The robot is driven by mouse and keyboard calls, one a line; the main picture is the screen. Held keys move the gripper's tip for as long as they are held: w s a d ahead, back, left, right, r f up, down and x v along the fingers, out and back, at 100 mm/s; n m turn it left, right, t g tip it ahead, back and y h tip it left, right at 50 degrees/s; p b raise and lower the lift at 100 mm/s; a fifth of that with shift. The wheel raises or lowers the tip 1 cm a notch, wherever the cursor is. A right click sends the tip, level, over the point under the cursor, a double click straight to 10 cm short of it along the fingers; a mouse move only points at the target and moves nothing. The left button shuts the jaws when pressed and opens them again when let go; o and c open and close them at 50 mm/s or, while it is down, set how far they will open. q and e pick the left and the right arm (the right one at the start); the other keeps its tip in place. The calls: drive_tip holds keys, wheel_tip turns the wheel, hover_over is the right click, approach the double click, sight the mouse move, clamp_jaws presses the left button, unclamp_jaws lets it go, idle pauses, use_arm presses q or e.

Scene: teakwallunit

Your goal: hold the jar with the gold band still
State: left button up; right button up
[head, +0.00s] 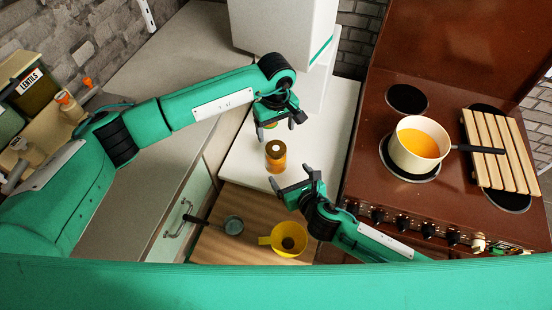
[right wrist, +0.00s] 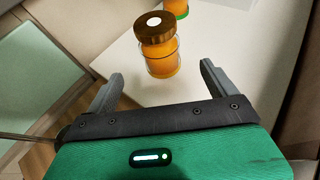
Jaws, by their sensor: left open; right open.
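A jar with orange contents, a brown lid and a white dot on top, apparently the jar with the gold band (head: 275,158), stands upright on the white counter. It also shows in the right wrist view (right wrist: 161,55), with a thin yellowish band low on it. My right gripper (head: 291,178) is open on the near side of this jar, and its fingers (right wrist: 160,88) are apart from it. My left gripper (head: 281,122) is open beyond the jar, over a second jar with a green band (right wrist: 177,8), mostly hidden by that gripper in the head view.
A yellow funnel-like cup (head: 268,240) and a small grey pan (head: 233,225) are on the wooden surface below. At right, a pot of orange liquid (head: 405,160) and a slatted wooden rack (head: 490,125) stand on the brown stove (head: 375,130). A white appliance (head: 285,30) stands behind.

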sight(276, 159)
drive_tip(key=x, duration=1.2)
drive_tip(key=shift+c, duration=0.5)
